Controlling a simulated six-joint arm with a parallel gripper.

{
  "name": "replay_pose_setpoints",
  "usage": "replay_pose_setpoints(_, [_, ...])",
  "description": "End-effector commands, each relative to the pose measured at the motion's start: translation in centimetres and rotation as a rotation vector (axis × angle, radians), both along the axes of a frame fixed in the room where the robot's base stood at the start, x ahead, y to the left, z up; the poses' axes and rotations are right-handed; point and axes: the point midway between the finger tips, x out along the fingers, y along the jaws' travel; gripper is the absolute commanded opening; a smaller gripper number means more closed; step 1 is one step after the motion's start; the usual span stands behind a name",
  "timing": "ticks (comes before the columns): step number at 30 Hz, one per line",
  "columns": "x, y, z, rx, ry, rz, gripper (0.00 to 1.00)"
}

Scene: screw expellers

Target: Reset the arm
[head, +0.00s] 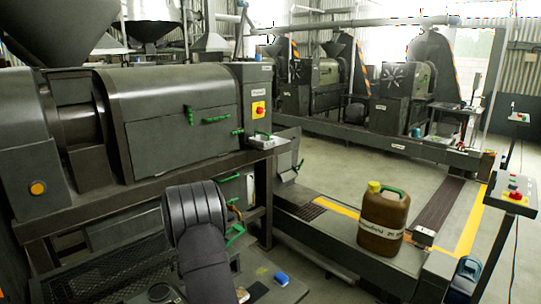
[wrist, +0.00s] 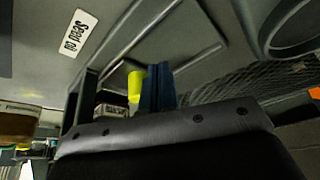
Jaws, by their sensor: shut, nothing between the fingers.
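In the head view my dark arm rises at the bottom centre in front of the press, and its gripper cannot be made out there. In the wrist view my gripper (wrist: 154,88) shows as dark blue fingers above the dark, bolted housing. The fingers are together with nothing between them. A yellow-green thing stands just left of the fingers, seemingly apart from them; what it is cannot be told.
A large grey screw press (head: 180,105) with green handles fills the left. A brown labelled canister (head: 383,215) with a yellow cap stands upright on a ledge. A control box (head: 511,194) stands at right. A small blue item (head: 281,279) lies at bottom. Open floor shows mid-right.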

Motion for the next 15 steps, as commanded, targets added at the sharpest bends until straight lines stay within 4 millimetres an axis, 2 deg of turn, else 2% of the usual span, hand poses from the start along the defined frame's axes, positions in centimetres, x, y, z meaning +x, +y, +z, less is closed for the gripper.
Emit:
replay_pose_setpoints(1, [0.9,-0.9,0.0,0.001,-0.002,-0.005,0.0])
replay_pose_setpoints(4, [0.3,-0.3,-0.5,0.0,0.0,0.0,0.0])
replay_pose_setpoints(6, [0.4,-0.3,1.4,0.002,-0.006,0.0,0.0])
replay_pose_setpoints(9, [0.4,-0.3,2.5,0.001,-0.004,0.0,0.0])
replay_pose_setpoints(15, [0.3,-0.3,3.2,-0.001,0.0,0.0,0.0])
